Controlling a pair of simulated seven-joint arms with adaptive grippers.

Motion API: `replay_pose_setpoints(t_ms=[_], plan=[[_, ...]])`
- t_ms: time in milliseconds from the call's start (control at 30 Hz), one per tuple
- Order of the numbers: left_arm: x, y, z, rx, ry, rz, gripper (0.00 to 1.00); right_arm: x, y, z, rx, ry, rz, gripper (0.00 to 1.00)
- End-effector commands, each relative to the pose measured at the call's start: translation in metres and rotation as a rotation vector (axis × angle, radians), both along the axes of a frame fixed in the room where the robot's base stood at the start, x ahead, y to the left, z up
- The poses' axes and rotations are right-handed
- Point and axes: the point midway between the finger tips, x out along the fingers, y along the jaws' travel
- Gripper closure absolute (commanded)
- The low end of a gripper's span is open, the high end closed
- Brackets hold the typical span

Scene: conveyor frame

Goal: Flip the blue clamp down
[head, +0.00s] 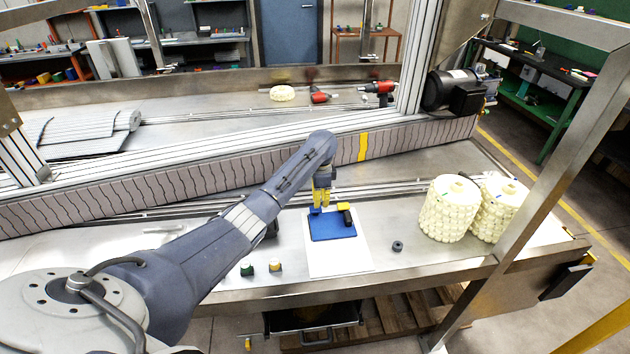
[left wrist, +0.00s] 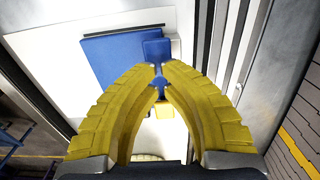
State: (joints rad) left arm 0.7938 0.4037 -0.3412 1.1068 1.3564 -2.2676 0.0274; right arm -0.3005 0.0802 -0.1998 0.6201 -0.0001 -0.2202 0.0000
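The blue clamp (head: 315,210) stands at the far left corner of a blue plate (head: 334,230), which lies on a white sheet (head: 339,259) on the metal table. In the left wrist view the blue clamp (left wrist: 156,47) lies just beyond my fingertips. My left gripper (head: 321,198) points down over it. In the left wrist view the yellow fingers of my left gripper (left wrist: 158,71) close in on a narrow blue part of the clamp, with a blue knob between them. The fingers hide part of the clamp. My right gripper is not in view.
A dark ring (head: 397,246) and two cream rolls (head: 449,208) stand to the right. A green knob (head: 247,268) and a yellow knob (head: 275,266) are at the front left. The conveyor wall (head: 230,177) runs behind.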

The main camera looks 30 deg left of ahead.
Motion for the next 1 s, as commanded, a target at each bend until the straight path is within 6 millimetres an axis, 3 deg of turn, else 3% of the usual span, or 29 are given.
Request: replay_pose_setpoints(t_ms=[67,300,500,700,1000], plan=[[0.007,-0.008,0.018,0.0,-0.008,-0.014,1.0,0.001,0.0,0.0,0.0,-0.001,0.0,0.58],[0.006,-0.006,0.066,0.003,-0.01,-0.011,1.0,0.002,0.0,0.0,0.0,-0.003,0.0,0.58],[0.006,-0.005,0.094,0.003,-0.01,-0.01,1.0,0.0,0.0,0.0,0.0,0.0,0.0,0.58],[0.006,-0.006,0.108,0.001,-0.008,-0.009,1.0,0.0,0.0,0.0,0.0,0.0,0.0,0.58],[0.006,-0.006,0.113,0.001,-0.007,-0.009,1.0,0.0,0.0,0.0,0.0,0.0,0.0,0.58]])
